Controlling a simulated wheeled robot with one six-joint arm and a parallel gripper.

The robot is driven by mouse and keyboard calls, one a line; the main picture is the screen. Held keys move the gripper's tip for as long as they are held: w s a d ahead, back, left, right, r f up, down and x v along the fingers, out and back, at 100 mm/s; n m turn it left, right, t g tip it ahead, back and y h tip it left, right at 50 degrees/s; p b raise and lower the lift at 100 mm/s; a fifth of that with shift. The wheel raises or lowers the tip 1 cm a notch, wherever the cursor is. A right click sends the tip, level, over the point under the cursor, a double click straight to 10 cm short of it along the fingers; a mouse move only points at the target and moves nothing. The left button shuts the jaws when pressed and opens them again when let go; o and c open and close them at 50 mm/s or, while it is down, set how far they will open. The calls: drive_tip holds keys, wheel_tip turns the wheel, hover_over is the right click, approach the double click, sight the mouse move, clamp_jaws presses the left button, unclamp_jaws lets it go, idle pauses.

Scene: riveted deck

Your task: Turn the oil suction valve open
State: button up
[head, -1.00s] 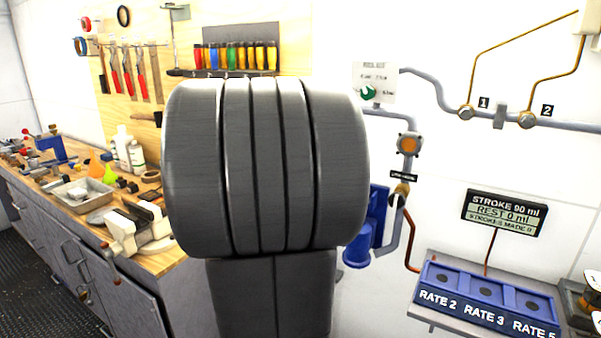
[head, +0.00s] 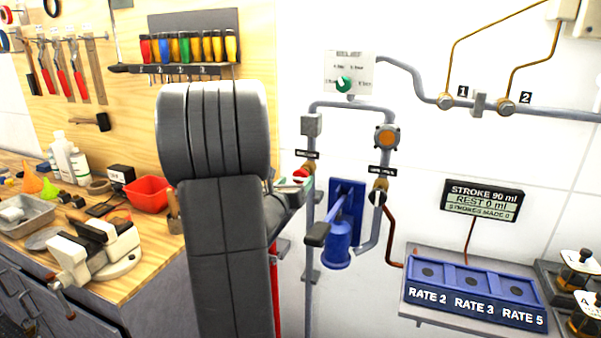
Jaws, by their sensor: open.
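Two valves sit on the wall piping in the head view, each under a small black label too small to read. The left valve (head: 301,174) has a red handle on the left vertical pipe. I cannot tell from the labels which is the oil suction valve. My dark grey arm fills the centre left, with a grey part of it reaching toward the left valve.
The blue hand pump (head: 338,248) has a lever with a dark grip sticking out. A relief panel (head: 348,74) with a green knob is above. A blue rate tray (head: 475,285) juts out at lower right. The workbench (head: 130,290) with a vise (head: 97,250) stands left.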

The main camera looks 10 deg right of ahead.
sight(299, 178)
drive_tip(key=shift+p+x, duration=0.6)
drive_tip(key=shift+x, duration=2)
drive_tip(key=shift+c, duration=0.5)
drive_tip(key=c, duration=0.9)
